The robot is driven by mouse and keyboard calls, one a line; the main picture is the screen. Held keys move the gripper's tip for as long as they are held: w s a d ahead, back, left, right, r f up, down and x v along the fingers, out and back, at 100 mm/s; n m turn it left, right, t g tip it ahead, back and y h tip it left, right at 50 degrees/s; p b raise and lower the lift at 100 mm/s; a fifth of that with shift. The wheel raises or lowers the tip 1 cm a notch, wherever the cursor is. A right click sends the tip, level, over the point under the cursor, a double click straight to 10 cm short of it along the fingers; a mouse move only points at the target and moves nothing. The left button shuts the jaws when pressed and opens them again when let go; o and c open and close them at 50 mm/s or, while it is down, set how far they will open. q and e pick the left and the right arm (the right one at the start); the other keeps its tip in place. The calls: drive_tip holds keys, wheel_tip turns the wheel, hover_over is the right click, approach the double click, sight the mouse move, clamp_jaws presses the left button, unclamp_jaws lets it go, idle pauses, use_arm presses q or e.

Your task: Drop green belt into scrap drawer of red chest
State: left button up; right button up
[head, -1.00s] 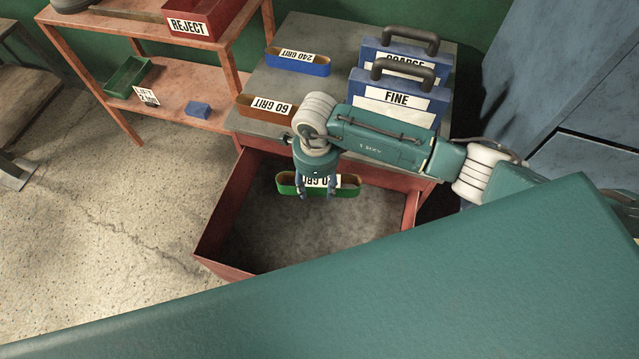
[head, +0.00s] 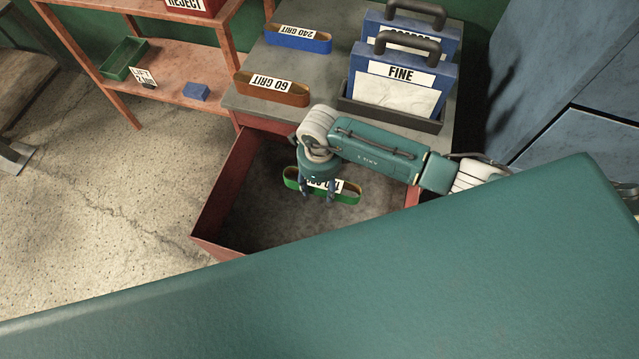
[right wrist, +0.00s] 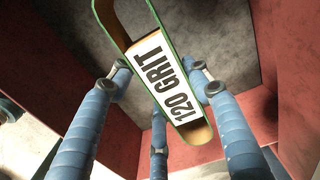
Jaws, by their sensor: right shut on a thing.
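The green belt (head: 347,197), a flat loop with a white grit label, is in my right gripper (head: 318,199) over the open red drawer (head: 213,191). In the right wrist view the belt (right wrist: 190,130) reads "120 GRIT", and the fingers of my right gripper (right wrist: 160,85) are shut on it. The grey drawer floor (right wrist: 221,35) shows behind the belt. The drawer belongs to the red chest (head: 268,124) with a grey top. The exact gap between belt and drawer floor is hard to tell. My left gripper is not in view.
On the chest top are an orange-brown 60 GRIT belt (head: 272,93), a blue 240 GRIT belt (head: 299,38) and the blue FINE case (head: 400,92) in a dark holder. An orange shelf (head: 178,69) stands at left with a green tray (head: 124,58). A large teal surface covers the foreground.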

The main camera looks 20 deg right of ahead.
sight(320, 185)
drive_tip(key=o, duration=1.3)
drive_tip(key=shift+o, duration=0.2)
wheel_tip(320, 185, up, 12)
